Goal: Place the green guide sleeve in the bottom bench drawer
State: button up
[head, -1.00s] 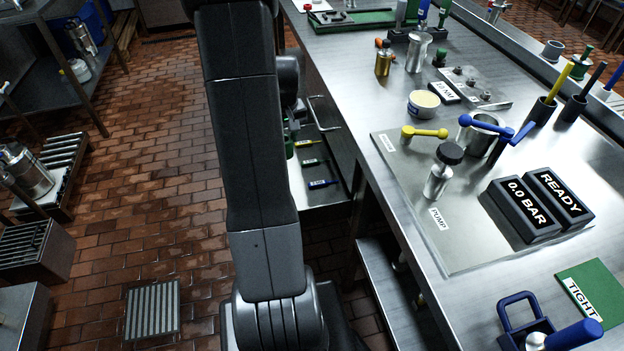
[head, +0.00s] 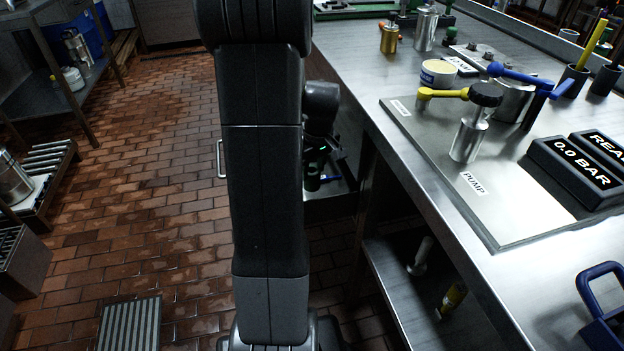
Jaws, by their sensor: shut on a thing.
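My gripper (head: 314,178) points down over an open bench drawer (head: 332,209), just right of my upright arm. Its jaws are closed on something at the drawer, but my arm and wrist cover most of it. The green guide sleeve cannot be made out clearly now; a small green spot shows on the dark wrist. The drawer stands out from the bench's left side, and a handle (head: 220,159) shows left of my arm. A blue-marked item lies inside it, right of the gripper. I cannot tell whether the held thing touches the drawer floor.
The steel bench (head: 447,223) fills the right, carrying a pump plate with a black-knobbed pump (head: 470,130), yellow and blue levers and a gauge reading 0.0 BAR (head: 572,165). A lower shelf (head: 400,290) holds a few items. Brick floor at left is largely clear, with a grate (head: 130,325).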

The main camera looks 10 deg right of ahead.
aim_at(313, 190)
notch_tip(313, 190, down, 8)
jog(key=shift+f+b, duration=0.25)
jog(key=shift+b, duration=0.8)
jog(key=shift+f, duration=0.1)
jog(key=shift+f, duration=0.15)
jog(key=o, duration=1.1)
jog(key=shift+c, duration=0.2)
jog(key=r+p, duration=0.1)
jog(key=r, duration=0.3)
jog(key=s+r+p, duration=0.1)
jog(key=r, duration=0.3)
jog(key=r+p, duration=0.1)
jog(key=r, duration=0.3)
jog(key=shift+s+d+r, duration=0.2)
jog(key=shift+s+d, duration=0.1)
jog(key=shift+d, duration=0.1)
